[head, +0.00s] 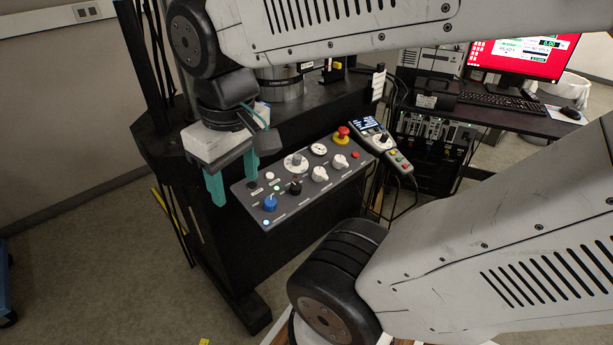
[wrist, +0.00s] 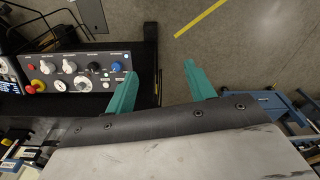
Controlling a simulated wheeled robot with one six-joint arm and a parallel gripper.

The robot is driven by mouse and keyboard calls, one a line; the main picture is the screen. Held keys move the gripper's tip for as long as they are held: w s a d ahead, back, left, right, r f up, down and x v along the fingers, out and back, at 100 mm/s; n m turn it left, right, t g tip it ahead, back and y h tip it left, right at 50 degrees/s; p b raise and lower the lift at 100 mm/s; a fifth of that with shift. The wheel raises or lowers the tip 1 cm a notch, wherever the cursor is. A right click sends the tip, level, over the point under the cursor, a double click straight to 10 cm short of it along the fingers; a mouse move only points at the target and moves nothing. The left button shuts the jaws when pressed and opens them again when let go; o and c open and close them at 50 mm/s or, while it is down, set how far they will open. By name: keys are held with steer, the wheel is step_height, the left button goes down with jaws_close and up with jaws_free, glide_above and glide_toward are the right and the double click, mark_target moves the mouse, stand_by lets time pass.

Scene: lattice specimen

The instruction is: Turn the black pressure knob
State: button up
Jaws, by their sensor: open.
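The black knob (head: 296,187) stands on the sloped grey control panel (head: 285,207), between a blue knob (head: 270,203) and a white knob (head: 319,174). In the wrist view the black knob (wrist: 93,66) is small, left of the blue knob (wrist: 117,67). My gripper (head: 235,191) is open and empty, with two teal fingers pointing down. It is beyond the left end of the panel, apart from the black knob. In the wrist view my gripper (wrist: 160,72) has floor between its fingertips, and the panel lies to its left.
A red emergency button (head: 343,132), a dial (head: 319,149) and a large white knob (head: 296,163) crowd the panel. A handheld pendant (head: 383,142) hangs at its right. The dark machine frame (head: 245,262) stands below the panel. Floor left of the frame is mostly clear.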

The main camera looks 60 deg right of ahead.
steer(key=w+d+f, duration=0.4)
steer(key=w+d, duration=0.4)
steer(key=d, duration=0.1)
steer(key=m+g, duration=0.1)
glide_above(295, 185)
steer(key=f, duration=1.4)
steer(key=shift+a+f, duration=0.3)
steer(key=shift+f, duration=0.05)
steer(key=f, duration=0.7)
steer(key=shift+d+f, duration=0.3)
steer(key=shift+f, duration=0.35)
steer(key=c, duration=1)
